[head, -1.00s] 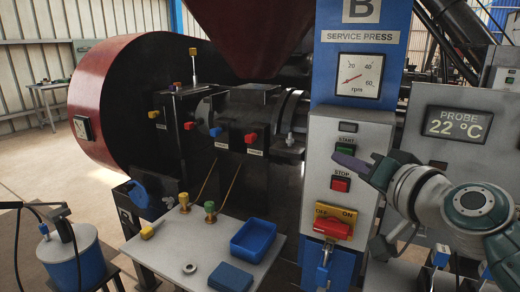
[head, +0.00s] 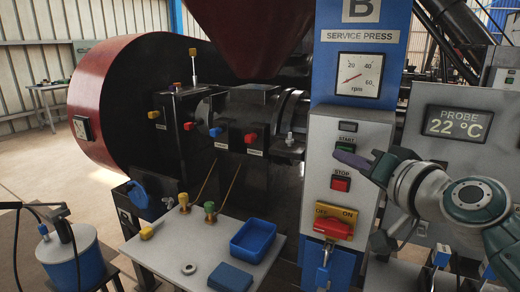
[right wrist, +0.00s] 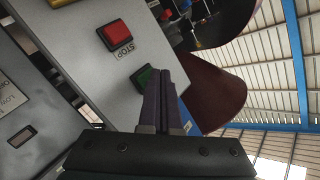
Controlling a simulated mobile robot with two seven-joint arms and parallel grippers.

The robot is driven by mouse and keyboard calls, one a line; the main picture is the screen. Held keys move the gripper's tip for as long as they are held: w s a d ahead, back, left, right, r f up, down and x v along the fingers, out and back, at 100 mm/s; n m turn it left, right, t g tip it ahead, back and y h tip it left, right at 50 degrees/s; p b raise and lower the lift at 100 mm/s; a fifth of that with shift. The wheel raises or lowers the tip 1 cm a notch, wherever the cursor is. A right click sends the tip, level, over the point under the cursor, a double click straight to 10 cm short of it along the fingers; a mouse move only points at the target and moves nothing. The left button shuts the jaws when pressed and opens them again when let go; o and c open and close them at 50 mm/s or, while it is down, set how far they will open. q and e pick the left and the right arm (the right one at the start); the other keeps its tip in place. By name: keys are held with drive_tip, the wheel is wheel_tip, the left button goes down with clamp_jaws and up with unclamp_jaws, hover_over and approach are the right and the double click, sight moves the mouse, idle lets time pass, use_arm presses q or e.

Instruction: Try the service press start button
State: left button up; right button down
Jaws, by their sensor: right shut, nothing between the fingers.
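The green START button (right wrist: 143,78) sits on the grey control box of the service press, under its START label (head: 347,138). The red STOP button (head: 340,183) is below it and also shows in the right wrist view (right wrist: 114,35). My right gripper (head: 340,155) is shut and empty, with its fingertips at the START button, covering part of it in both views. I cannot tell whether the tips touch or press the button. The rpm gauge (head: 359,75) above has its needle at the low end. My left gripper is not in view.
A red OFF/ON switch (head: 333,228) on a yellow plate is below STOP. A probe display (head: 456,123) reading 22 °C stands at right, behind my right arm. A grey table with a blue tray (head: 253,240) is at lower left of the control box.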

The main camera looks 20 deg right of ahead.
drive_tip(key=shift+w+d, duration=0.3)
drive_tip(key=shift+d, duration=0.05)
idle(0.6)
idle(0.3)
drive_tip(key=shift+s+a, duration=0.55)
drive_tip(key=shift+a, duration=0.1)
drive_tip(key=s+a+p, duration=0.2)
drive_tip(key=s+a, duration=0.1)
drive_tip(key=shift+s+a, duration=0.15)
drive_tip(key=shift+a, duration=0.25)
idle(1.1)
